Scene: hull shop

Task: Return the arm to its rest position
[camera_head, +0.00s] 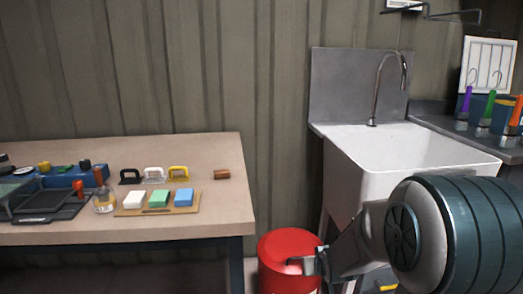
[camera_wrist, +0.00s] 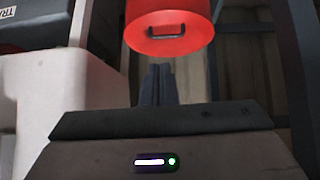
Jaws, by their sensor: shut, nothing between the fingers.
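My gripper (camera_head: 318,264) is at the lower right of the head view, at the end of my arm. It is shut with nothing in it. In the head view it overlaps the red bin beside the sink; whether it touches the bin I cannot tell. In the wrist view the shut fingers (camera_wrist: 158,84) stand together at the middle, pointing toward the red bin.
The red bin (camera_head: 283,246) stands between the workbench (camera_head: 225,150) and the white sink (camera_head: 365,155); it also shows in the wrist view (camera_wrist: 170,20). The bench holds a board with coloured blocks (camera_head: 159,199) and a brown cylinder (camera_head: 222,174). A counter (camera_head: 440,122) with tools adjoins the sink.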

